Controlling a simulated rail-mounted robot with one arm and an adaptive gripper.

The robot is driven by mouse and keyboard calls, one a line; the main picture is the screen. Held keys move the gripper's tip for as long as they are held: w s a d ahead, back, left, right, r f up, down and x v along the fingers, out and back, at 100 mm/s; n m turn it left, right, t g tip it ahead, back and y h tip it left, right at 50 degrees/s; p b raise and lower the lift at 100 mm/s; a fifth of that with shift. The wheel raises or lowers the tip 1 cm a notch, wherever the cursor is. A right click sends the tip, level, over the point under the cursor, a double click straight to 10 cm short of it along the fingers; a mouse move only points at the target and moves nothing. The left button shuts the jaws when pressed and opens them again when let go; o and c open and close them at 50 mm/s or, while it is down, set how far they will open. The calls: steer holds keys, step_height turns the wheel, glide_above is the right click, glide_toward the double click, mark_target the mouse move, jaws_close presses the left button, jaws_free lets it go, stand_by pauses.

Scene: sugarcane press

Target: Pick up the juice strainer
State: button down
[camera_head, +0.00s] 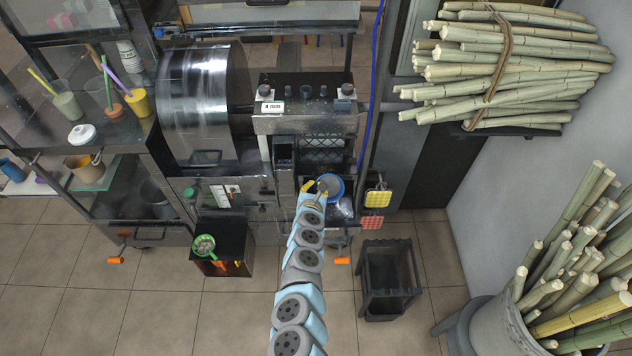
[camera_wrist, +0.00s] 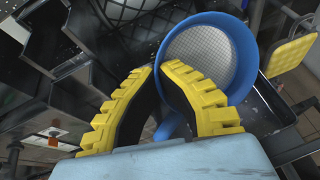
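The juice strainer (camera_head: 333,184) has a blue rim and handle and a pale mesh. It lies at the front of the press, beyond the end of my arm. In the wrist view the strainer (camera_wrist: 213,27) is large, with its mesh facing me and its blue handle partly behind my right finger. My gripper (camera_wrist: 157,72) has yellow ribbed fingers whose tips come close together beside the rim. In the head view my gripper (camera_head: 314,186) overlaps the strainer's left side.
The press housing (camera_head: 305,122) stands just behind the strainer. Yellow (camera_head: 378,199) and red (camera_head: 372,222) pads hang to its right. A black bin (camera_head: 390,280) stands on the floor. A green-rimmed item (camera_head: 204,246) rests on a black stand at left. Cane bundles are at right.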

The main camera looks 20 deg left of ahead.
steer(key=shift+s+d+r+p, duration=0.15)
steer(key=shift+r+p, duration=0.2)
steer(key=shift+r, duration=0.25)
steer(key=shift+s+d+r+p, duration=0.15)
steer(key=shift+s+p, duration=0.55)
steer(key=shift+p, duration=0.25)
steer(key=p+v, duration=0.8)
steer(key=shift+p, duration=0.3)
steer(key=shift+r, duration=0.1)
